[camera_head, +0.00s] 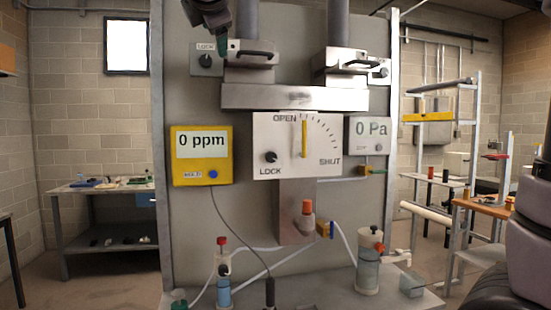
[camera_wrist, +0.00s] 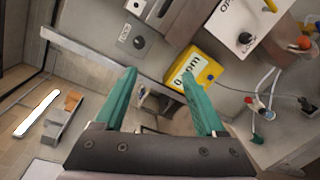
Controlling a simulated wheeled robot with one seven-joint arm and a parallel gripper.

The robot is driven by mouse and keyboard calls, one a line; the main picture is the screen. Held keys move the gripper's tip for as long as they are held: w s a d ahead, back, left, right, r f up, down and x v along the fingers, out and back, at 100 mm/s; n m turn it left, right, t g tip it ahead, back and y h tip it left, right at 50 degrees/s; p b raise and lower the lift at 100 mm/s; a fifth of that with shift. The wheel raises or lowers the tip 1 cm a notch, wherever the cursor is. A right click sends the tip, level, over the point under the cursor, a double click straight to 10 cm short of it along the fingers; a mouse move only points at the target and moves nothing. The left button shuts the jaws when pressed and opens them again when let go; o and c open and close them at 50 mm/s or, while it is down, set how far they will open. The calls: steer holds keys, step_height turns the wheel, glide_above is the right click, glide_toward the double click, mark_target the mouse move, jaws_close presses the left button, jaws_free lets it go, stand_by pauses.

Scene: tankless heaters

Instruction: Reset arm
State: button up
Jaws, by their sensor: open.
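My gripper (camera_wrist: 158,76) shows in the wrist view with its two teal fingers spread apart and nothing between them. In the head view, part of my gripper (camera_head: 218,30) enters at the top edge, in front of the upper left of the grey panel (camera_head: 190,110). The wrist view is tilted and looks past the fingers at the panel's edge and the floor. The yellow meter (camera_head: 202,155), reading 0 ppm, is below the gripper in the head view. It also shows just beyond the right finger in the wrist view (camera_wrist: 205,72).
A white dial plate (camera_head: 270,155) marked OPEN and SHUT has its yellow pointer upright near OPEN. A display (camera_head: 368,136) reads 0 Pa. Bottles and hoses stand on the panel's lower shelf (camera_head: 330,298). A workbench (camera_head: 105,190) is at left, metal racks at right.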

steer(key=w+d+f+m+g+h, duration=0.3)
steer(key=d+f+m, duration=0.35)
steer(key=d, duration=0.45)
steer(key=w+d+f+m+g+h, duration=0.25)
steer(key=d+f+m, duration=0.25)
steer(key=d+f, duration=0.5)
steer(key=s+d+f+m+g+y, duration=0.2)
steer(key=s+d+f+m, duration=0.2)
steer(key=d+m, duration=0.4)
steer(key=s+d+f+m+g+y, duration=0.2)
steer(key=s+d+f+m+y, duration=0.1)
steer(key=d+f+m, duration=0.4)
steer(key=s+d+m, duration=0.1)
steer(key=m, duration=0.2)
steer(key=shift+f, duration=0.15)
